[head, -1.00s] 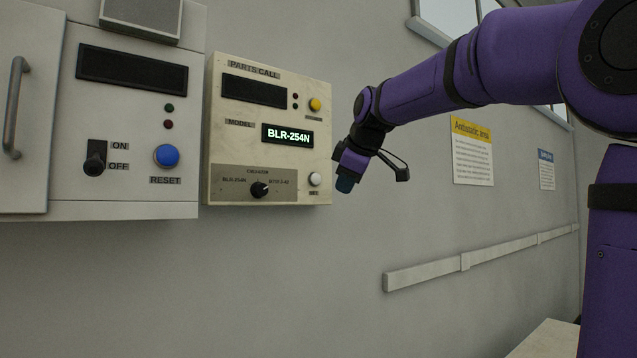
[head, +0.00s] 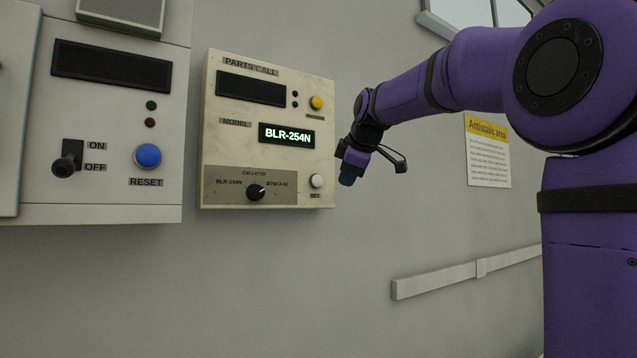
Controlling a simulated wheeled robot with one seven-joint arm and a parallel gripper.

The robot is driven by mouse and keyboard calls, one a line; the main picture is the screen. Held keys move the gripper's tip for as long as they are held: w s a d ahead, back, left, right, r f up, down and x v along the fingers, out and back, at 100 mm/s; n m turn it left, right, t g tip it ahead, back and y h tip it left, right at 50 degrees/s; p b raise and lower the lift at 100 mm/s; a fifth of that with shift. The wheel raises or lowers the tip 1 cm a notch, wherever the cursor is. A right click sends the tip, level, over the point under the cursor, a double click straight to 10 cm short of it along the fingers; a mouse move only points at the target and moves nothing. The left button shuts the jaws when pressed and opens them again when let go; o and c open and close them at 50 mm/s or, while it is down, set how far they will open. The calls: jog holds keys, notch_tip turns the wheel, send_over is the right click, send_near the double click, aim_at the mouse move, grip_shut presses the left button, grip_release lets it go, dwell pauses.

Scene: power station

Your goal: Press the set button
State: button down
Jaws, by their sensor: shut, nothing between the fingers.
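The set button (head: 316,181) is a small round white button at the lower right of the cream control panel (head: 222,136) on the wall. A small label, too blurred to read, sits below it. My gripper (head: 347,180) is shut and empty. In the picture it is just right of the set button, with a visible gap between them. How far it is from the panel in depth I cannot tell. The panel's display (head: 287,136) reads BLR-254N. The black selector knob (head: 256,192) is left of the set button.
A yellow button (head: 316,103) is above on the same panel. A grey-white cabinet to the left carries a blue reset button (head: 147,156) and an ON/OFF switch (head: 68,160). A yellow-headed sign (head: 488,150) and a wall rail (head: 440,280) are on the right. The wall below the panel is bare.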

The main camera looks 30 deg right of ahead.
jog(key=shift+w+a, duration=0.15)
jog(key=shift+w, duration=3.7)
jog(key=shift+w, duration=0.15)
jog(key=shift+w, duration=0.25)
jog(key=shift+w, duration=0.5)
jog(key=shift+s, duration=0.95)
jog(key=s, duration=0.5)
